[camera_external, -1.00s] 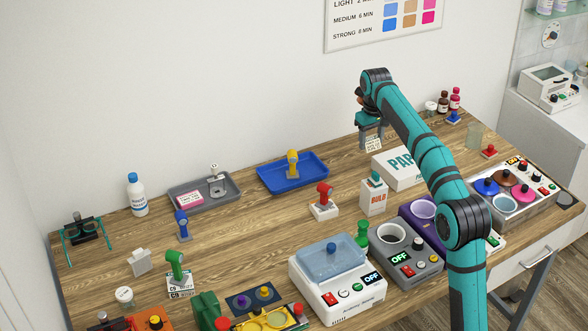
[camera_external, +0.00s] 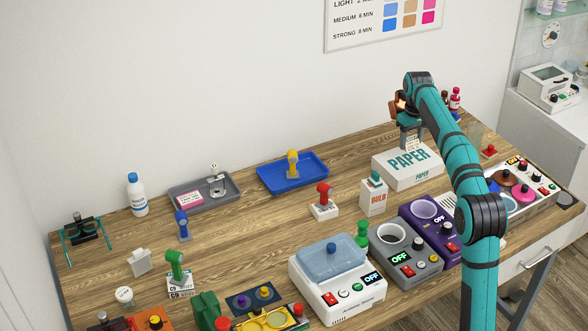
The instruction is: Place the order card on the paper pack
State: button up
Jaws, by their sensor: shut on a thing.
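The paper pack (camera_external: 392,170) is a white box with teal "PAPER" lettering, lying on the wooden table right of centre. My gripper (camera_external: 411,142) points down over the back part of the pack. It is shut on the order card (camera_external: 412,145), a small cream card with dark print. The card is upright at or just above the top of the pack; I cannot tell whether it touches. My arm hides the area right of the pack.
A white "BULB" box (camera_external: 373,197) stands in front of the pack. A purple device (camera_external: 428,228) and a grey device (camera_external: 400,255) stand nearer the front. A blue tray (camera_external: 268,178) lies left.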

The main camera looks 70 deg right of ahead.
aim_at(409, 149)
jog(key=shift+f, duration=2.05)
jog(key=shift+f, duration=0.15)
jog(key=o, duration=0.9)
jog(key=shift+o, duration=0.2)
notch_tip(409, 149, up, 12)
jog(key=shift+r, duration=0.1)
